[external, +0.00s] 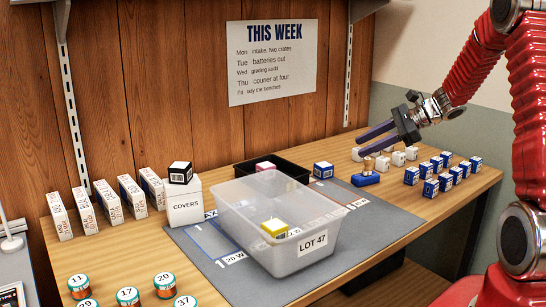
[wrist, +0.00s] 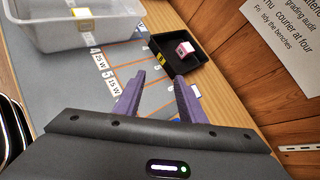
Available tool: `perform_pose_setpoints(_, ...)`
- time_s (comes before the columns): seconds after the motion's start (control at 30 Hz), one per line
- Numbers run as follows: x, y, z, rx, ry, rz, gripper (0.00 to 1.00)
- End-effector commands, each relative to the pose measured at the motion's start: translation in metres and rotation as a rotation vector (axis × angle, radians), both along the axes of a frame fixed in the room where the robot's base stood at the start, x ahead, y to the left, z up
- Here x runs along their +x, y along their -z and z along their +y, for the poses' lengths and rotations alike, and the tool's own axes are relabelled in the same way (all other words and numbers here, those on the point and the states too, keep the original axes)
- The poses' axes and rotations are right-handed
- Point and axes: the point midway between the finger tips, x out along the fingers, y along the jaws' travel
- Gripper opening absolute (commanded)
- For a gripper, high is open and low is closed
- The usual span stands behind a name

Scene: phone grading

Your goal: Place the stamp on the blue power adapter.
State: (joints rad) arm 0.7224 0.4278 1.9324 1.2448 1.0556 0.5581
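The stamp (external: 366,179), a blue block with a small wooden knob, stands on the bench at the right edge of the grey mat. The blue power adapter (external: 323,170), a blue cube with a white top and side label, sits to its left, apart from it. My gripper (external: 366,144) has purple fingers and is above and behind the stamp's knob, not visibly touching it. In the wrist view my gripper (wrist: 158,88) has its fingers apart with nothing between them. The stamp is not clearly visible in that view.
A clear bin (external: 312,232) marked LOT 47 holds a yellow adapter. A black tray (external: 297,171) holds a pink one. A black adapter (external: 181,172) tops the white COVERS box (external: 185,205). Several white (external: 398,158) and blue-and-white blocks (external: 431,188) stand on the right. The mat's front right is clear.

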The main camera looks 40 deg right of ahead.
Motion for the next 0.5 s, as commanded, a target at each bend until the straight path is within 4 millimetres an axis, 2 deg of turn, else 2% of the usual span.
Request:
perform_pose_setpoints(0.03,-0.005,-0.01,0.018,-0.047,-0.057,-0.007,0.37)
perform_pose_setpoints(0.2,-0.027,-0.032,0.067,-0.205,-0.239,-0.028,0.37)
perform_pose_setpoints(0.5,-0.077,-0.062,0.137,-0.484,-0.552,-0.086,0.37)
